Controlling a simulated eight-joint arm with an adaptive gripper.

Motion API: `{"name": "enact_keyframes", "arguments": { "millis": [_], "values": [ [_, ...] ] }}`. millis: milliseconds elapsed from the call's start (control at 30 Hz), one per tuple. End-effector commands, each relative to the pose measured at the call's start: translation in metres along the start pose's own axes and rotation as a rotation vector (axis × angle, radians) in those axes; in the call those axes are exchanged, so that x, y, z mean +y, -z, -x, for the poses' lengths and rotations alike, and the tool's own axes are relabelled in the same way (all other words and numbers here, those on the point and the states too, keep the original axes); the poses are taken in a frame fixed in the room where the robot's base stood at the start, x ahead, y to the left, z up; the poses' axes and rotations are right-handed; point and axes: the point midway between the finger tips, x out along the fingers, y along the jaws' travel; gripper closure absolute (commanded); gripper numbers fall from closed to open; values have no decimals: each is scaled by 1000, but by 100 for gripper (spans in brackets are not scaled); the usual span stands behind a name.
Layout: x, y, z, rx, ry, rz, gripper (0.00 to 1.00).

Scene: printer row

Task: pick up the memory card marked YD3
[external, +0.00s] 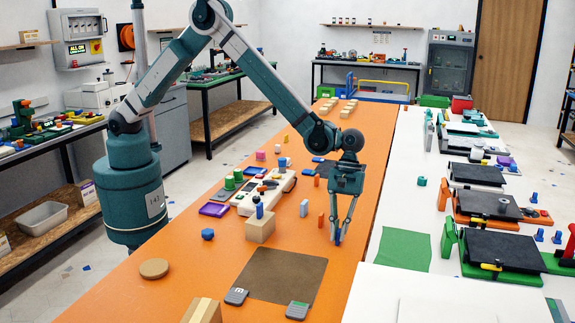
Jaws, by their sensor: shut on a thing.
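My gripper (338,240) points down, low over the right side of the orange table. Its fingertips are close together on a small blue piece (338,237), mostly hidden by the fingers. I cannot tell what it is or whether it touches the table. Two grey memory cards lie by the front edge of a brown mat: one card (236,296) at its left corner, the other (297,310), with a green part, farther right. No marking is readable, so I cannot tell which is YD3. My gripper is well behind both cards.
A wooden block (260,229), an orange upright piece (321,220) and a light-blue piece (304,208) stand left of my gripper. The brown mat (285,275) is bare. Printers with black plates (487,204) line the white table at right.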

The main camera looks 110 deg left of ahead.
Motion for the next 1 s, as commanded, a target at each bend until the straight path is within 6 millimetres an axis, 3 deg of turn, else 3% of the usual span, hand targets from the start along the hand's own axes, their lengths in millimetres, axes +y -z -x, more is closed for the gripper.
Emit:
{"name": "enact_keyframes", "arguments": {
  "millis": [467,1000],
  "values": [
    [0,-5,12,0,0,0,99],
    [0,-33,80,0,0,0,99]
  ]
}}
